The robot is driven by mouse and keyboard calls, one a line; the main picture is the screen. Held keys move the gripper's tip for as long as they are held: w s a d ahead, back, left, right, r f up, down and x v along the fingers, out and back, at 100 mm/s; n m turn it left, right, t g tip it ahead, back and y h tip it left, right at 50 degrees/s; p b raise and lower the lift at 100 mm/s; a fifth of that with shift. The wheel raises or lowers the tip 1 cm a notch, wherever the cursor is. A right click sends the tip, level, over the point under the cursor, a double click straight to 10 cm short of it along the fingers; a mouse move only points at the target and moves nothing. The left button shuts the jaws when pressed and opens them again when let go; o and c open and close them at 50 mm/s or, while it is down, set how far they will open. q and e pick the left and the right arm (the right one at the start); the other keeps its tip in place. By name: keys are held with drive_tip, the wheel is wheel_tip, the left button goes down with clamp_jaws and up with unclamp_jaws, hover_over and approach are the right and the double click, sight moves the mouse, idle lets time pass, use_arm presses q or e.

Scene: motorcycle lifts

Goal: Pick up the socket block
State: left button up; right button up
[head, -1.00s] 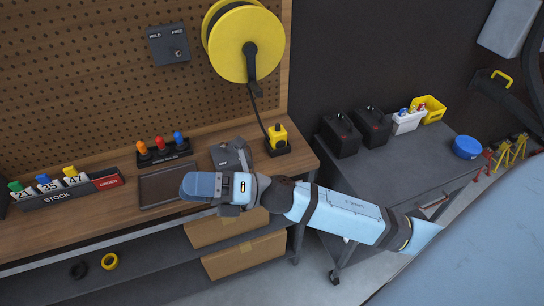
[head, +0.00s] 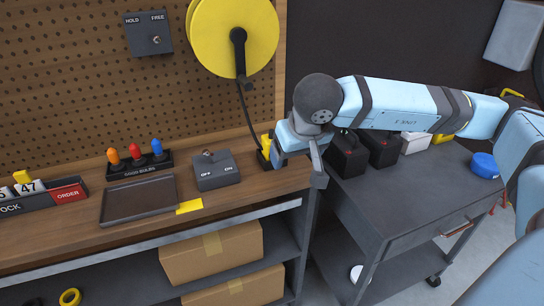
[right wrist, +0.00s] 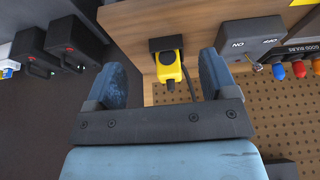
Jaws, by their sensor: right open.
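The socket block (head: 265,146) is a small yellow block with a dark cable, standing in a black base near the bench's right end. In the head view my right gripper (head: 298,160) is just right of it and partly covers it. In the right wrist view the socket block (right wrist: 168,70) appears in the gap between the two open fingers of my right gripper (right wrist: 160,75). The gripper is empty. I cannot tell whether a finger touches the block. My left gripper is not in view.
A yellow cable reel (head: 225,42) hangs above, its cable running down to the block. Left on the bench are an off/on switch box (head: 214,171), a dark tray (head: 138,199) and a bulb rack (head: 140,164). A grey cart (head: 400,205) with black batteries stands right.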

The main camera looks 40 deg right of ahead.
approach(266, 142)
drive_tip(key=w+d+f, duration=0.1)
drive_tip(key=d+f, duration=0.1)
drive_tip(key=f, duration=0.1)
drive_tip(key=w+d+f, duration=0.1)
drive_tip(key=f, duration=0.1)
drive_tip(key=shift+w, duration=0.35)
drive_tip(key=b+x, duration=0.1)
drive_tip(key=x, duration=0.4)
drive_tip(key=shift+a, duration=0.1)
drive_tip(key=shift+r, duration=0.1)
drive_tip(key=c, duration=1.2)
